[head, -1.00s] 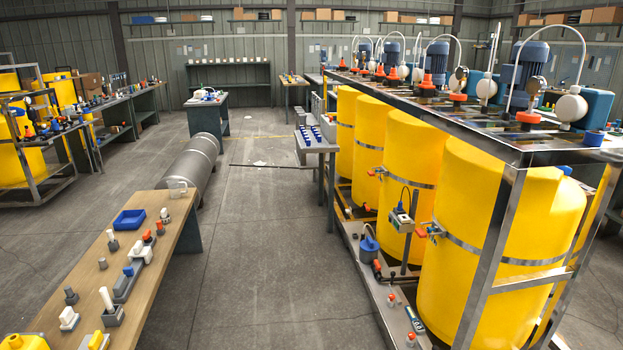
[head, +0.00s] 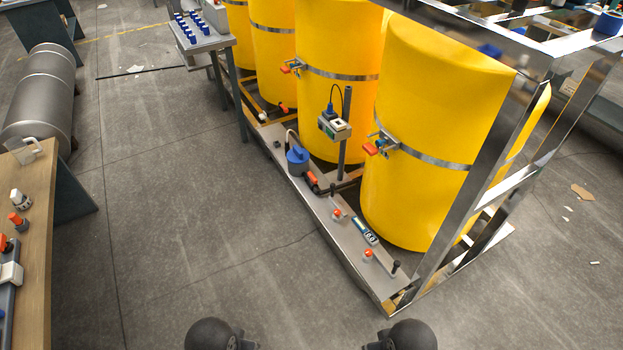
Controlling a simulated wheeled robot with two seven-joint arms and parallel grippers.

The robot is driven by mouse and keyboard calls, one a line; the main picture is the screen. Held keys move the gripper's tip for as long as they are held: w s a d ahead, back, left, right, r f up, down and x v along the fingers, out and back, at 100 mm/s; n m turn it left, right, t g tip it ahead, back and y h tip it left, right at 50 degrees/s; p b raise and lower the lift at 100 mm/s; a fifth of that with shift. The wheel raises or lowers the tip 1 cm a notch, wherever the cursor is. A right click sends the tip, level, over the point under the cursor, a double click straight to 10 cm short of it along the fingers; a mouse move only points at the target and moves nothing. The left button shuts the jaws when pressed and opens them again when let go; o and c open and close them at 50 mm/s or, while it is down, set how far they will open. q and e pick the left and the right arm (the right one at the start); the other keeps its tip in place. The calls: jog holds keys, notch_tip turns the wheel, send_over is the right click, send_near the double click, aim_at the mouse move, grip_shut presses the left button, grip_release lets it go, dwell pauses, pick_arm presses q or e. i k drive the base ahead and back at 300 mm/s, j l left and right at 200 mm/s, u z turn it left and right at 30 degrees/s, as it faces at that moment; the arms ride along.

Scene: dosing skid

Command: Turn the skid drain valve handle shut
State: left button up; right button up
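The skid's base (head: 345,245) runs along the front of the yellow tanks. Near its close end a small black upright handle (head: 396,267) stands on the plate. Two small red-topped fittings, one (head: 368,253) nearer and one (head: 338,214) farther, sit on the same plate. An orange-handled fitting (head: 312,178) lies beside a blue-topped pump. Orange-handled valves are also on the near tank (head: 375,148) and the one behind it (head: 290,68). I cannot tell which one is the drain valve handle, nor its setting. Neither gripper shows; only dark rounded parts of my arms appear at the bottom edge.
A post carries a small box (head: 335,125) with a cable. The steel frame (head: 480,190) rises at the right. A wooden bench (head: 38,220) stands at the left. The floor (head: 190,220) between is clear.

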aim_at(313, 180)
jog(key=i+j, duration=0.1)
jog(key=i, duration=0.4)
jog(key=i+j+z, duration=0.1)
jog(key=i, duration=0.4)
jog(key=i+j, duration=0.2)
jog(key=i, duration=0.3)
jog(key=i+j+z, duration=0.1)
jog(key=i, duration=0.4)
